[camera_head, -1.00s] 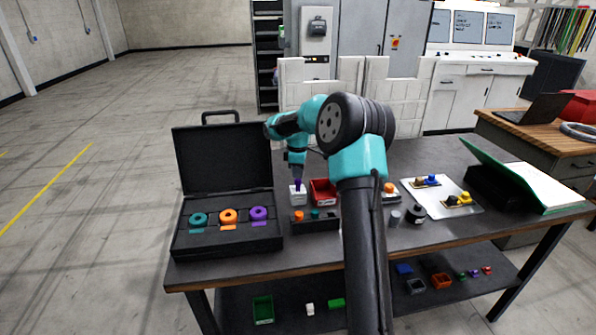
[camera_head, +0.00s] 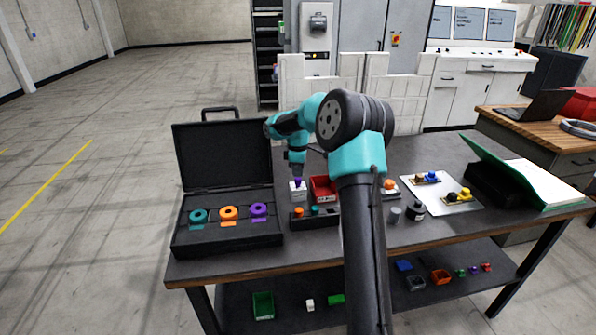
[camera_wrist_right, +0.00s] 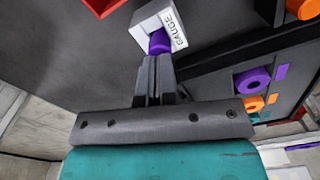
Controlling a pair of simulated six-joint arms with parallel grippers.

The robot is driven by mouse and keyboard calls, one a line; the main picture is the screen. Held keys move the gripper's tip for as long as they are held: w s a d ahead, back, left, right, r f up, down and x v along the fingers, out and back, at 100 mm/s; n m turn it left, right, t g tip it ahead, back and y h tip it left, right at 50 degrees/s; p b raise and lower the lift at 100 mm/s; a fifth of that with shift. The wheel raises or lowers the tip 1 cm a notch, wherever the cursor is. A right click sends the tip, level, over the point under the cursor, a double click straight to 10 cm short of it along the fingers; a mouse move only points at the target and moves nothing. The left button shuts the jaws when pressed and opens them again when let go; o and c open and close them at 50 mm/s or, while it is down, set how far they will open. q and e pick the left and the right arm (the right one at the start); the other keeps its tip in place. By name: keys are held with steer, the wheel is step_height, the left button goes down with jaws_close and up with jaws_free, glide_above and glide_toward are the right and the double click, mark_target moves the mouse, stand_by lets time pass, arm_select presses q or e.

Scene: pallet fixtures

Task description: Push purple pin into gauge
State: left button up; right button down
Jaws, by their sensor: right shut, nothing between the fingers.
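The white gauge block (camera_head: 298,195), lettered GAUGE, stands on the workbench; it also shows in the wrist view (camera_wrist_right: 176,24). The purple pin (camera_wrist_right: 159,42) sits in the gauge's opening with its end sticking out. It also shows in the head view (camera_head: 298,182) as a small purple stub on top of the gauge. My right gripper (camera_wrist_right: 152,62) is shut and empty, its closed fingertips at the pin's exposed end. I cannot tell how deep the pin sits or whether the fingertips press on it. My left gripper is not in view.
A red bin (camera_head: 322,187) stands just right of the gauge. A black rack (camera_head: 318,222) with orange and teal pins lies in front. An open black case (camera_head: 228,240) with teal, orange and purple rings is at the left. Bare bench lies beyond the gauge.

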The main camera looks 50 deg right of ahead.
step_height(320, 180, up, 8)
stand_by(1.1)
